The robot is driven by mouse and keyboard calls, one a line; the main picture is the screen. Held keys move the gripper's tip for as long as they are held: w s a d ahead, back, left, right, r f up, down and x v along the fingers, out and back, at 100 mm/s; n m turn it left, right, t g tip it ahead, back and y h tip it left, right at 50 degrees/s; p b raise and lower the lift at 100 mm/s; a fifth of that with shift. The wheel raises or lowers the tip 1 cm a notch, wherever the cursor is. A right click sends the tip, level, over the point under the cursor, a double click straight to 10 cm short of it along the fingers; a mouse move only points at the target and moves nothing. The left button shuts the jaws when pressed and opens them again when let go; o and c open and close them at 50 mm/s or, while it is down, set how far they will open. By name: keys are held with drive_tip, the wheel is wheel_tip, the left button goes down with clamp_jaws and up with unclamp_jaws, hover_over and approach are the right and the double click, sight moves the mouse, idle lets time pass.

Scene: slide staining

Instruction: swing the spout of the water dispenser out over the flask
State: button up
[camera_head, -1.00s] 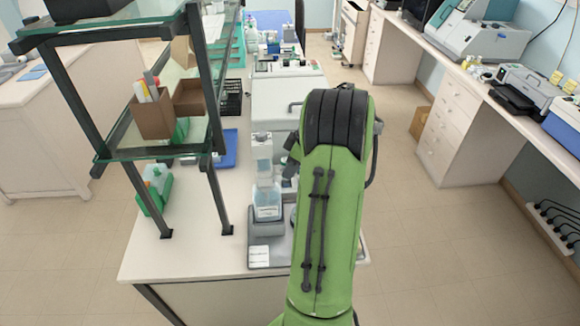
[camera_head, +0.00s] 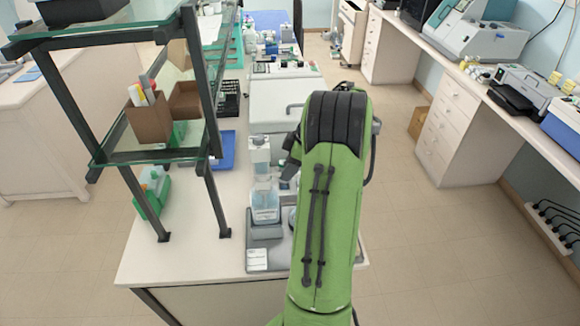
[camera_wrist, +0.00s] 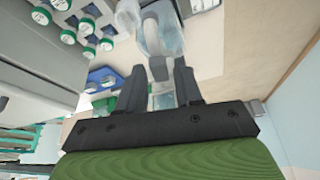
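The water dispenser (camera_head: 265,205) is a clear, labelled bottle with a pale upper part. It stands upright on a grey tray at the bench's near end, just left of my arm. In the wrist view, my gripper (camera_wrist: 161,78) has its two dark fingers apart. A small grey piece (camera_wrist: 158,68) shows between and just beyond the fingertips; I cannot tell whether it is the spout or whether a finger touches it. Clear, glassy shapes (camera_wrist: 166,32) lie beyond it, and I cannot tell flask from dispenser there. My arm hides much of the tray's right side in the head view.
A glass-shelved rack (camera_head: 150,155) with dark posts stands close to the left. A white machine (camera_head: 282,100) is behind the tray. Several green-and-white capped containers (camera_wrist: 88,25) show in the wrist view. The floor to the right is clear.

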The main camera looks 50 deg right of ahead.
drive_tip(key=shift+o, duration=0.6)
drive_tip(key=p+v, duration=0.3)
drive_tip(key=v, duration=1.2)
drive_tip(key=shift+r, duration=0.4)
drive_tip(key=shift+c, duration=0.2)
